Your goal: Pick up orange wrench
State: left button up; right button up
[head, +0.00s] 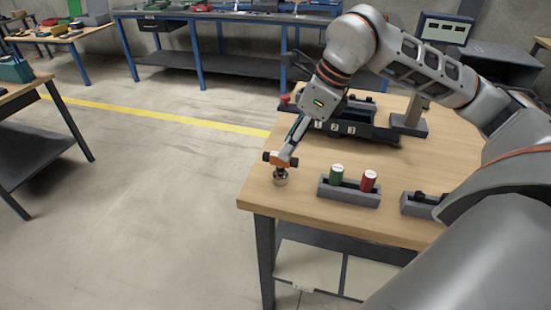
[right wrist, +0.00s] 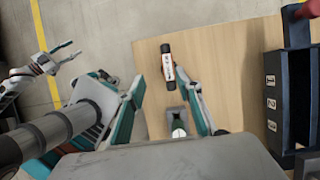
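The orange thing with black ends (head: 280,159), which I take as the orange wrench, stands near the left front corner of the wooden table, above a small tan, cup-like base. In the right wrist view it (right wrist: 168,62) shows a black-ended bar with an orange and white middle. My right gripper (head: 288,150) reaches down to it from above. In the right wrist view its teal fingers (right wrist: 161,80) are spread, one on each side of the bar's near end; I cannot tell if they touch it. My left gripper (right wrist: 68,52) is open and empty at the left of the right wrist view.
A grey tray (head: 349,198) holds a green can (head: 336,174) and a red can (head: 368,180) to the right. A dark numbered rack (head: 378,133) stands behind. The table's front left edge is close. Another grey tray (head: 415,206) lies farther right.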

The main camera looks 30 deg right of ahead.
aim_at(280, 168)
jog(key=shift+w+d, duration=0.2)
jog(key=shift+d, duration=0.2)
jog(key=shift+w+f, duration=0.1)
jog(key=shift+f, duration=0.25)
jog(key=x, duration=0.6)
jog(key=shift+w+f, duration=0.3)
jog(key=shift+w, duration=0.05)
jog(key=shift+c, duration=0.4)
grip_shut()
